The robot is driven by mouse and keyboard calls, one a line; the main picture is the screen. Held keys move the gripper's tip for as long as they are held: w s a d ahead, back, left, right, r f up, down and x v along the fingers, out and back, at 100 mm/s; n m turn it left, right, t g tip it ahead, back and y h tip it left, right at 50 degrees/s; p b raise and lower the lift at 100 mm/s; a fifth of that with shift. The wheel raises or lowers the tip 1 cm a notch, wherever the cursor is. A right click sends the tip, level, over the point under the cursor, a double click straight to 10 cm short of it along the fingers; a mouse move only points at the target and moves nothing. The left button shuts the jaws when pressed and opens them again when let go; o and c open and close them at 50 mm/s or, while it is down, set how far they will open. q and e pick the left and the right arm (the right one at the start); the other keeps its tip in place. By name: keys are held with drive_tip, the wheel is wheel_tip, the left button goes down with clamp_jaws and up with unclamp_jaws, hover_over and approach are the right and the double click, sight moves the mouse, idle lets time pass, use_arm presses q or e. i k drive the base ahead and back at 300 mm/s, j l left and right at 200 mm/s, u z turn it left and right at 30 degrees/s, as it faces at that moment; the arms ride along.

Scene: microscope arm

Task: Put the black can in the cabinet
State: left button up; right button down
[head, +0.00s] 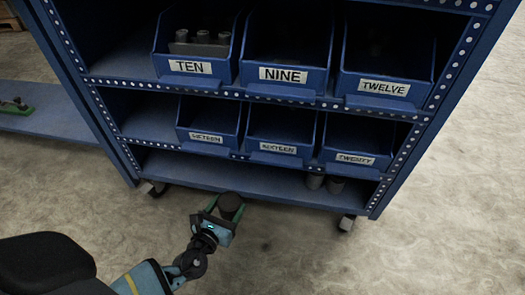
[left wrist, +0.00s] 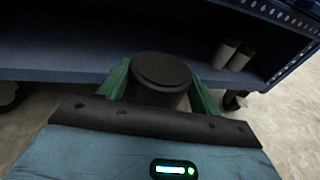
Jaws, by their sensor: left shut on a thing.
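The black can (head: 231,203) is held upright in my left gripper (head: 224,210), just in front of the lowest shelf of the blue cabinet (head: 240,182). In the left wrist view the dark can (left wrist: 160,80) sits between the two green fingers of my left gripper (left wrist: 160,88), which are shut on it. Behind it in that view is the bottom shelf (left wrist: 60,62), whose front edge runs across. My right gripper is in neither view.
Two grey cans (head: 324,184) stand at the right end of the bottom shelf; its middle and left look clear. Labelled blue bins, such as the one marked NINE (head: 283,75), fill the shelves above. A caster (head: 346,223) is under the right corner.

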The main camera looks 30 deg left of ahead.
sight(244, 171)
drive_tip(key=i+j, duration=0.75)
